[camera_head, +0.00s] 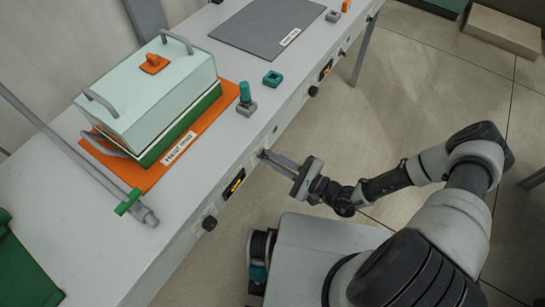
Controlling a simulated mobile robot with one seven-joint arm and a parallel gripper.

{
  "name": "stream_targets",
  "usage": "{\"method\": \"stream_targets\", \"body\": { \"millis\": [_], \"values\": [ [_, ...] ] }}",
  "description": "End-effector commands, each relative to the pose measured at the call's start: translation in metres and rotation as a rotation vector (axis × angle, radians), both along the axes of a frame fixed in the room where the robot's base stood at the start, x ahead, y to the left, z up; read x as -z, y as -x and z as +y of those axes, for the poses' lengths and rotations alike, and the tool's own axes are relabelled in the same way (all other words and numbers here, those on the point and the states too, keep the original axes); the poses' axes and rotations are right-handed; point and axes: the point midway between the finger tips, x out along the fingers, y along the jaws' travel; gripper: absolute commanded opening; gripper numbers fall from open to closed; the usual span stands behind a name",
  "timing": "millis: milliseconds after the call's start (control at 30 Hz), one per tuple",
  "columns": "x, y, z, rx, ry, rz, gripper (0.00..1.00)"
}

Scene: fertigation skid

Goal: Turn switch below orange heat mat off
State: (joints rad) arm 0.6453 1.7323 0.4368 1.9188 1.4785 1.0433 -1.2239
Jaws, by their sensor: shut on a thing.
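The orange heat mat (143,181) lies on the bench top, with a pale box with a green base (150,100) standing on it and a "Heat mat" label at its front edge. Below the mat, the bench's front face carries a black knob (209,223) and a dark panel with an orange part (235,183). My gripper (266,155) is at the front face, right of that panel. It is shut on a small switch there, which the fingers mostly hide. I cannot tell the switch's position.
A grey mat (266,27) lies farther along the bench, with a similar knob (313,90) and panel (326,69) below it. A teal-topped peg (246,99) and a teal block (272,79) stand near the bench edge. Floor right of the bench is partly clear.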

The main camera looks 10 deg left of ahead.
Motion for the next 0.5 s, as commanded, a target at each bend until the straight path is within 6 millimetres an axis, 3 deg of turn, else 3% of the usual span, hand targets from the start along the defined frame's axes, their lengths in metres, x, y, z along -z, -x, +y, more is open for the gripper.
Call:
{"method": "stream_targets", "body": {
  "millis": [367,400,500],
  "values": [
    [-0.0008,0.0006,0.0003,-0.002,0.001,-0.008,0.00],
    [-0.0008,0.0006,0.0003,-0.002,0.001,-0.008,0.11],
    [-0.0007,0.0005,0.0003,-0.001,0.001,-0.007,0.28]
  ]
}}
